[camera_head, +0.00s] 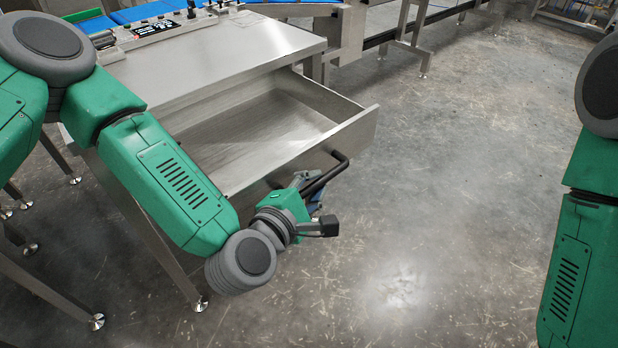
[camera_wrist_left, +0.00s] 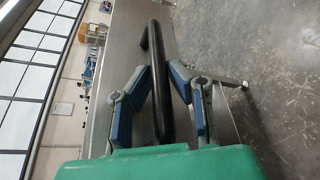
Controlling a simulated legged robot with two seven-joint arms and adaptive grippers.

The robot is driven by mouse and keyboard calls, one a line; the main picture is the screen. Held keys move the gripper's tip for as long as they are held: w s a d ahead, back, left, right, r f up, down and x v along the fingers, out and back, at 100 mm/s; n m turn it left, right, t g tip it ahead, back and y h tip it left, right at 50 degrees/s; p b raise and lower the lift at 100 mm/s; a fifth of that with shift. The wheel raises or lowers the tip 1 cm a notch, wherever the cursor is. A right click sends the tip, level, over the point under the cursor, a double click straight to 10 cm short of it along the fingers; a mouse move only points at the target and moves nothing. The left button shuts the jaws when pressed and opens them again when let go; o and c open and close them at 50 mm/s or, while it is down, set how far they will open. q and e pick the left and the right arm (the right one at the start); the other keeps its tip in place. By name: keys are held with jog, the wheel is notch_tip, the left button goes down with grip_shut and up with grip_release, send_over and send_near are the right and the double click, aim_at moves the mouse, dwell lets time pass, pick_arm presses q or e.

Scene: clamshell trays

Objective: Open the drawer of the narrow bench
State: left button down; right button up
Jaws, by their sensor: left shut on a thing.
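The narrow bench (camera_head: 215,55) is a steel table with a flat top in the head view. Its drawer (camera_head: 268,130) is pulled out, and its bare metal inside shows empty. A black bar handle (camera_head: 338,165) is fixed to the drawer front. My left gripper (camera_head: 312,195) is at the handle, low on the drawer front. In the left wrist view the black handle (camera_wrist_left: 157,75) runs between the blue-padded fingers of my left gripper (camera_wrist_left: 158,92), which is shut on it. My right gripper is out of view; only my right arm shows at the right edge.
A control panel (camera_head: 155,28) with a small display sits at the back of the bench top. Conveyor frames (camera_head: 405,35) stand behind. The concrete floor (camera_head: 450,200) right of the drawer is clear. Steel bench legs (camera_head: 160,245) stand below my left arm.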

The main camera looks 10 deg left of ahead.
pick_arm(q)
jog(key=c, duration=1.8)
grip_release()
jog(key=shift+r, duration=0.1)
jog(key=shift+c, duration=0.2)
jog(key=o, duration=0.3)
jog(key=shift+w, duration=0.15)
jog(key=shift+s+a, duration=0.1)
jog(key=shift+s, duration=0.2)
jog(key=v, duration=0.6)
jog(key=shift+s+a, duration=0.15)
jog(key=shift+s, duration=0.25)
